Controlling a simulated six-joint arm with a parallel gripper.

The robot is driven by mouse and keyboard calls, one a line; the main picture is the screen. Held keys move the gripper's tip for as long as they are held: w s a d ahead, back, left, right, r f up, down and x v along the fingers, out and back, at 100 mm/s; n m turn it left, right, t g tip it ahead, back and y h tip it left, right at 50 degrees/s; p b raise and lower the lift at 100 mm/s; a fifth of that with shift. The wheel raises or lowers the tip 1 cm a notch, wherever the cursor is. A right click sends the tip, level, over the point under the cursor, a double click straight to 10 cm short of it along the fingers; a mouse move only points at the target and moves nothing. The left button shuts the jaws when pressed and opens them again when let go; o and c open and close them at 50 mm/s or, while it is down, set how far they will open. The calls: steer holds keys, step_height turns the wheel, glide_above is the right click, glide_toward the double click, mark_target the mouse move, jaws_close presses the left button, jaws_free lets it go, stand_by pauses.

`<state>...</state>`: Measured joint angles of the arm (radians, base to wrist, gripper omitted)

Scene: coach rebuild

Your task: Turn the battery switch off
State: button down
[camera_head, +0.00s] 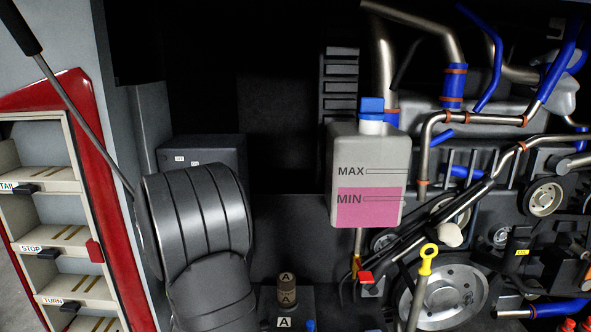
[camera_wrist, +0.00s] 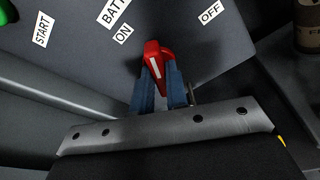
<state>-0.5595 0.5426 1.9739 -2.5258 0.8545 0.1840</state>
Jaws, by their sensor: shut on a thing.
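The battery switch has a red handle (camera_wrist: 154,57) with a white stripe, set on a dark grey panel (camera_wrist: 200,60). In the wrist view the handle stands between the ON label (camera_wrist: 124,32) and the OFF label (camera_wrist: 210,14), nearer to ON. My gripper (camera_wrist: 160,82) has blue fingers, one on each side of the handle's near end, and is shut on it. The fingers hide part of the handle. In the head view my arm is at the lower left, and neither my fingers nor the switch can be made out.
A START label (camera_wrist: 42,29) and a green part (camera_wrist: 7,12) are at the wrist view's left edge. A brown cylinder (camera_wrist: 308,28) is at its upper right. The head view shows a coolant tank (camera_head: 369,150), engine pipes and a red-framed shelf (camera_head: 95,170).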

steer(key=m+y, duration=0.1)
steer(key=m, duration=0.3)
steer(key=shift+f+m+t, duration=0.1)
steer(key=shift+m+t, duration=0.2)
steer(key=shift+m, duration=0.4)
steer(key=m+t, duration=0.1)
steer(key=m, duration=0.4)
steer(key=shift+y, duration=0.4)
steer(key=c, duration=1.2)
jaws_free()
steer(key=shift+c, duration=0.2)
